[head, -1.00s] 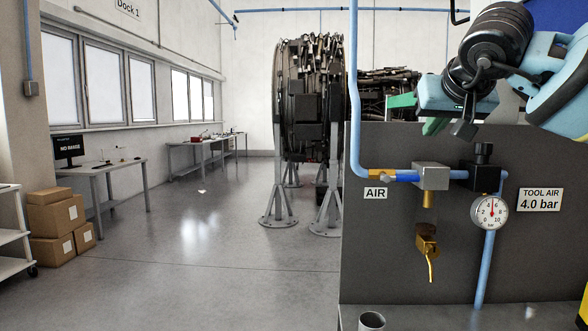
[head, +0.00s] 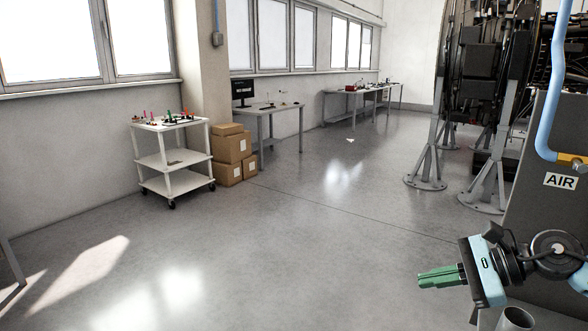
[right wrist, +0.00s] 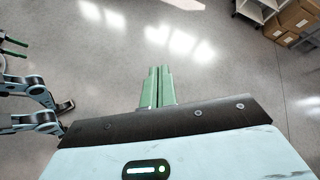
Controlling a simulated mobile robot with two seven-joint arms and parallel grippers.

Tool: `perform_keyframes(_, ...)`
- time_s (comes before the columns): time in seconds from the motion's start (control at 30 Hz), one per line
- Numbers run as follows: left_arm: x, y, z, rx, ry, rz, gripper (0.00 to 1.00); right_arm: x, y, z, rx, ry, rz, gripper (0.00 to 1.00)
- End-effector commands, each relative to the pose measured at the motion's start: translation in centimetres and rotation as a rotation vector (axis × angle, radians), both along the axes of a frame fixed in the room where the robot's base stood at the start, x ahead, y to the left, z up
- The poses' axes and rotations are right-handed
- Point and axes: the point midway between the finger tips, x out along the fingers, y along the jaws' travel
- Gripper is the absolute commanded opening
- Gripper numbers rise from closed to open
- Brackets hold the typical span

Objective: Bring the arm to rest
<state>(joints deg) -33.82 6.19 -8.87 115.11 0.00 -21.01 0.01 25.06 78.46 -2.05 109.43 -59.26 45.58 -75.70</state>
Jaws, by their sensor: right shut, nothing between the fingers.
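My right gripper (head: 440,277) is low at the right of the head view, its green fingers pointing left over open floor. In the right wrist view its fingers (right wrist: 157,88) lie side by side, closed, with nothing between them and grey floor beyond. Part of my left arm shows at the left edge of the right wrist view, with green finger parts of my left gripper (right wrist: 14,42) cut off by the frame. Whether those are open is unclear. The left arm does not show in the head view.
A dark panel with an AIR label (head: 561,181) stands at the right, close to my right arm. A metal cup (head: 515,319) is just below that arm. A white cart (head: 172,160), cardboard boxes (head: 231,147) and engine stands (head: 425,160) stand farther off. The middle floor is clear.

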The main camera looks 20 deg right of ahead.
Motion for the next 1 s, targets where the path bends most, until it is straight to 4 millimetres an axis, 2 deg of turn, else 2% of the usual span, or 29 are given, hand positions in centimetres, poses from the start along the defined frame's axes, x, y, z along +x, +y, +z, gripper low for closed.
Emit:
perform_keyframes(0.03,0.3,0.0,0.7,0.0,-0.01,0.0,0.56,-0.4,1.5,-1.5,0.171,0.08,-0.058,0.0)
perform_keyframes(0.2,0.7,0.2,1.7,0.003,-0.024,-0.002,0.56,-1.8,4.7,-6.3,0.712,0.386,-0.302,0.0)
perform_keyframes(0.37,1.0,0.3,2.6,0.005,-0.035,-0.003,0.56,-4.0,6.3,-11.3,1.202,0.707,-0.574,0.0)
perform_keyframes(0.47,1.3,0.4,3.2,0.008,-0.043,-0.004,0.56,-6.2,6.9,-14.9,1.503,0.914,-0.766,0.0)
perform_keyframes(0.57,1.9,0.4,4.0,0.009,-0.06,-0.004,0.56,-9.1,7.5,-18.9,1.798,1.115,-0.974,0.0)
perform_keyframes(0.73,3.1,0.5,5.5,0.01,-0.095,-0.005,0.56,-16.1,9.8,-25.7,2.291,1.428,-1.368,0.0)
perform_keyframes(0.77,3.3,0.5,5.7,0.01,-0.101,-0.005,0.56,-17.5,10.4,-26.8,-2.368,-1.47,1.436,0.0)
perform_keyframes(0.9,4.1,0.6,6.7,0.011,-0.124,-0.006,0.56,-23.7,13.3,-30.6,-1.998,-1.205,1.29,0.0)
perform_keyframes(1.0,4.4,0.6,7.0,0.012,-0.132,-0.006,0.56,-27.0,15.2,-32.0,-1.823,-1.072,1.216,0.0)
